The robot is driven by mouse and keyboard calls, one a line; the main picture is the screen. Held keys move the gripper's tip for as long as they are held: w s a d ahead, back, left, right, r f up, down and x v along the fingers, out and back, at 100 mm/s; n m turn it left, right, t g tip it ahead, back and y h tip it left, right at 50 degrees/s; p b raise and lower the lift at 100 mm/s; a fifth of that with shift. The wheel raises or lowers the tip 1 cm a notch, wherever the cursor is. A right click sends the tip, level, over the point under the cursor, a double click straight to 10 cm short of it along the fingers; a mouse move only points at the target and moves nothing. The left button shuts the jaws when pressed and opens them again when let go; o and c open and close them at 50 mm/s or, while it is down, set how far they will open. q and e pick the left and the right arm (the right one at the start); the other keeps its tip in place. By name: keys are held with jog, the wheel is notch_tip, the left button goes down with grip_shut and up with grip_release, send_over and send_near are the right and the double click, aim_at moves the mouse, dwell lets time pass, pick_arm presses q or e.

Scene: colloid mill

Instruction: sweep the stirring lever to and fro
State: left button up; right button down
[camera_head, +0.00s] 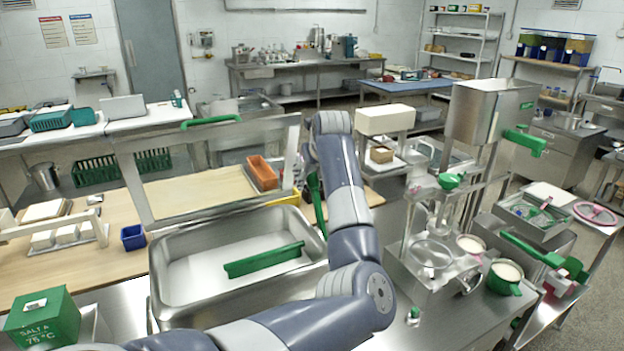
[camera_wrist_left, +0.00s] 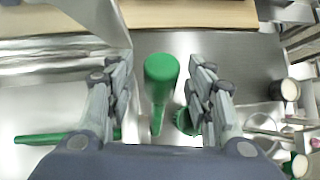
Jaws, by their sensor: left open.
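The stirring lever has a green upright handle (camera_wrist_left: 161,72) with a rounded top, seen from above in the left wrist view. In the head view a green part of it (camera_head: 316,196) shows beside my forearm, at the right end of the steel vat (camera_head: 165,262). A long green paddle (camera_head: 264,260) lies across the white contents of the vat. My left gripper (camera_wrist_left: 160,95) is open, with one finger on each side of the handle and a gap visible on both sides. In the head view my arm hides much of the gripper and lever.
Right of the lever stands the steel mill with its hopper (camera_head: 490,112) and a green-handled cup of white liquid (camera_head: 506,275). An orange bin (camera_head: 263,173) and a blue bin (camera_head: 133,237) sit on the wooden bench. A raised steel lid (camera_head: 205,170) stands behind the vat.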

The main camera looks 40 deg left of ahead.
pick_arm(q)
jog(key=v, duration=1)
jog(key=shift+d+r, duration=0.1)
